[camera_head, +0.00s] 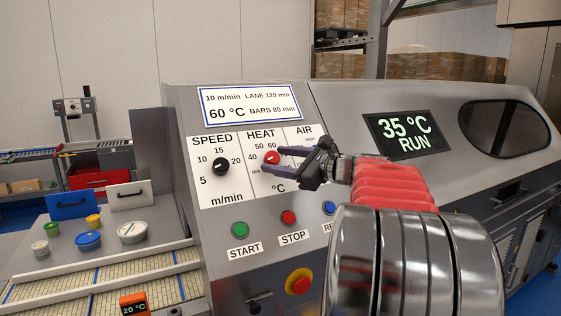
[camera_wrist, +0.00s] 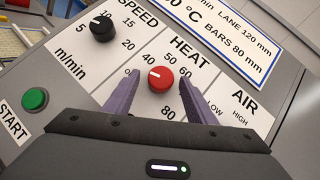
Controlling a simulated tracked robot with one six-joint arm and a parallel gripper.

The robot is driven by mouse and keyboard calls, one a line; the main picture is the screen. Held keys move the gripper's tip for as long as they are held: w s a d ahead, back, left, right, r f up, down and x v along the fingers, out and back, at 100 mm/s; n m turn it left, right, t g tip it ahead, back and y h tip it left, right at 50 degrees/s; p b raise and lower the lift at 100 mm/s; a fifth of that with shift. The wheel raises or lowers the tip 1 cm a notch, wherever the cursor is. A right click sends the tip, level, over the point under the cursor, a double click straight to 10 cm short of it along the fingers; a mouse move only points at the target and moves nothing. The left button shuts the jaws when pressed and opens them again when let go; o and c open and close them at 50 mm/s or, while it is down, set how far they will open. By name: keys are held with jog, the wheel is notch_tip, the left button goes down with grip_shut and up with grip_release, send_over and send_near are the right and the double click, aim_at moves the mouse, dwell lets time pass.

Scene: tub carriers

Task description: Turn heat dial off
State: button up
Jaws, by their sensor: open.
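The heat dial (camera_head: 271,158) is a red round knob under the HEAT label on the sloped panel. In the wrist view the dial (camera_wrist: 160,79) has a white mark pointing up and to the left, near the 40 side of its scale. My gripper (camera_head: 276,160) reaches in from the right with its jaws open. In the wrist view the two purple fingers of my gripper (camera_wrist: 159,82) stand on either side of the dial, with gaps visible. How deep the fingertips reach along the knob is unclear. Part of the heat scale is hidden by my gripper.
The black speed dial (camera_head: 221,166) is just left of the heat dial. Green start (camera_head: 240,229), red stop (camera_head: 288,217) and blue (camera_head: 329,208) buttons sit below, with a red emergency button (camera_head: 299,282) lower down. A display (camera_head: 404,134) reads 35 °C RUN.

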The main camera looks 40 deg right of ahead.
jog(key=s+d+r, duration=0.1)
jog(key=s, duration=1.2)
jog(key=shift+s+d, duration=0.35)
dwell(0.4)
